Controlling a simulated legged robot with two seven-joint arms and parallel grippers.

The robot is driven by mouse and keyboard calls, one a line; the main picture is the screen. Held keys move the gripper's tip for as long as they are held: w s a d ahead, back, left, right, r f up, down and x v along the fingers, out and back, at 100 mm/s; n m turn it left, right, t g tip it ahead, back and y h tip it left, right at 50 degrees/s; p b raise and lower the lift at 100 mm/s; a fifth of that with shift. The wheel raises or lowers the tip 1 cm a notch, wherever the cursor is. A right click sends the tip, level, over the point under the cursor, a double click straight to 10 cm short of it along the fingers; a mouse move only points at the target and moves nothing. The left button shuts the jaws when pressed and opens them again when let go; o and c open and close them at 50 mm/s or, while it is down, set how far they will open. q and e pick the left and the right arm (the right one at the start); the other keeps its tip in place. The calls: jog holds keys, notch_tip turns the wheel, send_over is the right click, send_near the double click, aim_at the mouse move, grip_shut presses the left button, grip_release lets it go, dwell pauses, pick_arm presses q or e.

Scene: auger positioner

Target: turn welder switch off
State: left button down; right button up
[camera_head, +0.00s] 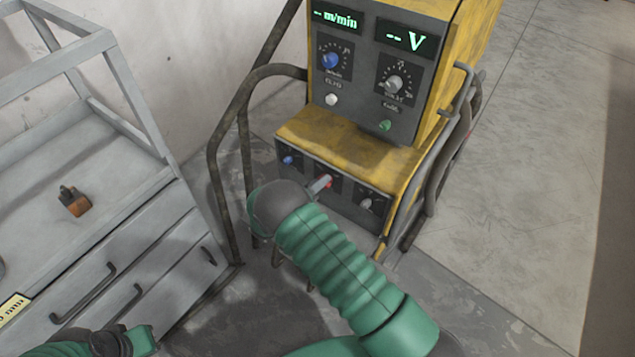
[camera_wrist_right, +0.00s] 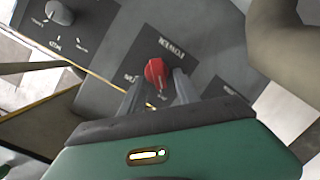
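The yellow and grey welder (camera_head: 345,150) stands upright, its two displays lit green with dashes. Its red switch (camera_wrist_right: 156,73) is a knob on the lower front panel, and part of it shows in the head view (camera_head: 327,181). My right gripper (camera_wrist_right: 158,92) is open, its two grey fingers reaching to either side of the red knob. A gap shows by the knob; I cannot tell if either finger touches it. In the head view my right gripper (camera_head: 319,185) is mostly hidden by its wrist. My left arm shows at the lower left edge; its fingers are not clear.
A blue knob (camera_head: 288,160) and a grey knob (camera_head: 368,204) flank the red one. Bent metal rails (camera_head: 243,130) and cables (camera_head: 435,175) run beside the welder. A grey drawer cabinet (camera_head: 130,250) stands left with a small orange-black item (camera_head: 74,203). Floor at right is clear.

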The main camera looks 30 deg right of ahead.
jog(key=p+v, duration=0.2)
jog(key=v, duration=1.4)
jog(key=shift+a, duration=0.3)
jog(key=shift+s, duration=0.1)
jog(key=w+a+r+n+t+y, duration=0.3)
jog(key=w+a+r+t+y, duration=0.3)
jog(key=r+y, duration=0.4)
jog(key=s+d+n+g+y, duration=0.1)
jog(key=s+d+g+y, duration=0.3)
jog(key=s, duration=0.9)
jog(key=s+d+g, duration=0.1)
jog(key=s+g, duration=0.4)
jog(key=s, duration=0.8)
jog(key=w+p+v, duration=0.3)
jog(key=p+v, duration=1.1)
jog(key=p, duration=0.1)
jog(key=shift+w+r, duration=0.35)
jog(key=shift+w, duration=0.15)
